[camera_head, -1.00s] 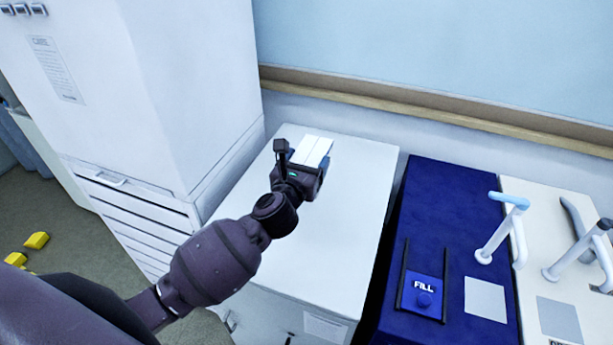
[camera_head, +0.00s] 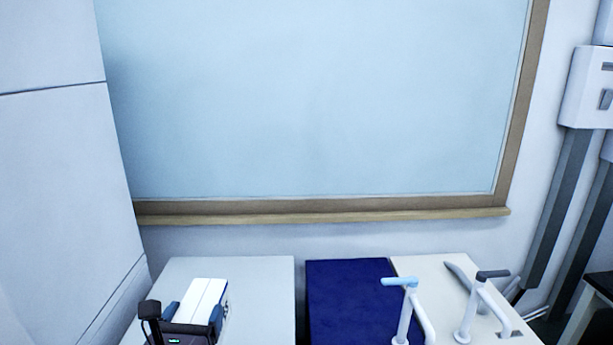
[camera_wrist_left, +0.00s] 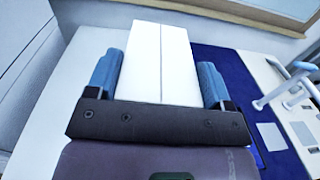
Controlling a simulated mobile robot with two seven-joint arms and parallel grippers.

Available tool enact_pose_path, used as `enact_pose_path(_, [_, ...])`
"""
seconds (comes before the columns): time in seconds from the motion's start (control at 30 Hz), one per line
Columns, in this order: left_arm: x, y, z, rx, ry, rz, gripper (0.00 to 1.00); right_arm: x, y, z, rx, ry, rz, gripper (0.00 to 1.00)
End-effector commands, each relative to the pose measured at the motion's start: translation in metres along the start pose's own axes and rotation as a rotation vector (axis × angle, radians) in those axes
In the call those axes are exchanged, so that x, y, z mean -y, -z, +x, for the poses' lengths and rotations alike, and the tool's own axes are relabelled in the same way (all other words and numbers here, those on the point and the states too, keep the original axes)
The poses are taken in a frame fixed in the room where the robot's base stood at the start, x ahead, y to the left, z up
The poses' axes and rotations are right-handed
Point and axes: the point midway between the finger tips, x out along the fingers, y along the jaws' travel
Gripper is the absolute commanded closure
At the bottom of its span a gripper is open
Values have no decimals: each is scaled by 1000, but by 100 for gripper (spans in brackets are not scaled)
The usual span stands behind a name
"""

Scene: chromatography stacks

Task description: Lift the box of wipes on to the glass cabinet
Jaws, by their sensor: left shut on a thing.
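The box of wipes (camera_head: 207,292) is white, with a line along the middle of its top. My left gripper (camera_head: 195,314) is shut on it, with one blue finger against each side. The left wrist view also shows the box (camera_wrist_left: 150,62) between the fingers. The box is over the white top of a low cabinet (camera_head: 262,285), which I take to be the glass cabinet. I cannot tell whether its underside touches that top. My right gripper is not in view.
A tall white cabinet (camera_head: 60,180) stands close on the left. A wall with a framed board (camera_head: 320,110) is behind. To the right are a dark blue unit (camera_head: 345,290) and a cream unit with upright pipe fittings (camera_head: 408,310). The white top beside the box is bare.

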Motion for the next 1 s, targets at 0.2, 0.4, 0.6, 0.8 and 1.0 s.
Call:
enact_pose_path(0.2, [-1,39,-25,-3,-12,-2,56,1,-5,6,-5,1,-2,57])
enact_pose_path(0.4, [-3,49,-30,1,-19,-2,56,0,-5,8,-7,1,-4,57])
enact_pose_path(0.6, [-3,49,-30,2,-19,0,56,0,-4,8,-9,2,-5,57])
enact_pose_path(0.8, [-3,49,-30,2,-18,0,56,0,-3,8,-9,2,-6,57])
enact_pose_path(1.0, [-3,49,-30,2,-18,0,56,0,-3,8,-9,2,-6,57])
